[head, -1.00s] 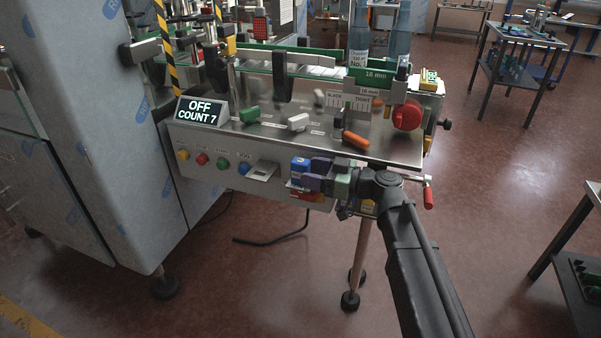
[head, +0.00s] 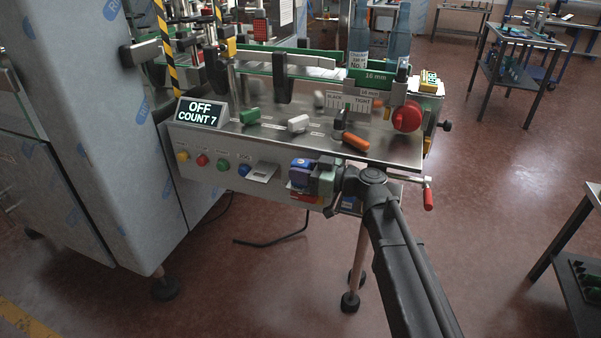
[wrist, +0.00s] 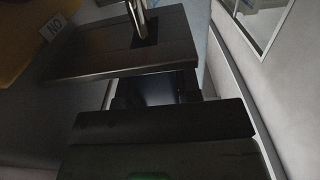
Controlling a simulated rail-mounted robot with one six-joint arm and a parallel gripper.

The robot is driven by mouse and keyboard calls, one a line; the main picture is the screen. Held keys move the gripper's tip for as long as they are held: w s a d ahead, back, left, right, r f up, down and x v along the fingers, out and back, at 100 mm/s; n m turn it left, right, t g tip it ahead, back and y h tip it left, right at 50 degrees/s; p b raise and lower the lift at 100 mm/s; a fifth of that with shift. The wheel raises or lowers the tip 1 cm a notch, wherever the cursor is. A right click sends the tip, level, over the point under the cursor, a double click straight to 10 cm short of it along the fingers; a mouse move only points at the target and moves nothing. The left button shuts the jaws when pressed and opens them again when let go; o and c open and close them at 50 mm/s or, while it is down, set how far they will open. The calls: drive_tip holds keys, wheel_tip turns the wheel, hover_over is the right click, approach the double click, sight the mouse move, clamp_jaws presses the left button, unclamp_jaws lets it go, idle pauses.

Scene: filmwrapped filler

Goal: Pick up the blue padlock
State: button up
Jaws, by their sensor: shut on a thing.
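The blue padlock (head: 299,165) is at the front face of the machine, at the right end of its row of buttons. My gripper (head: 307,180) is right at it and shut on it, with the jaws hiding part of its body. In the wrist view my gripper (wrist: 158,92) is dark and close to the lens. A dark block with a bright metal bar (wrist: 141,18) rising from it stands just past the jaws. The light there is too dim to show its colour.
Buttons (head: 202,160) and a small metal box (head: 262,172) lie left of the padlock. Above are the steel deck, an orange handle (head: 355,142) and a red knob (head: 407,117). A red-handled crank (head: 428,198) sticks out at right. The floor in front is open.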

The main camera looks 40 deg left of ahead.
wheel_tip(320, 180, up, 20)
drive_tip(key=p, duration=2)
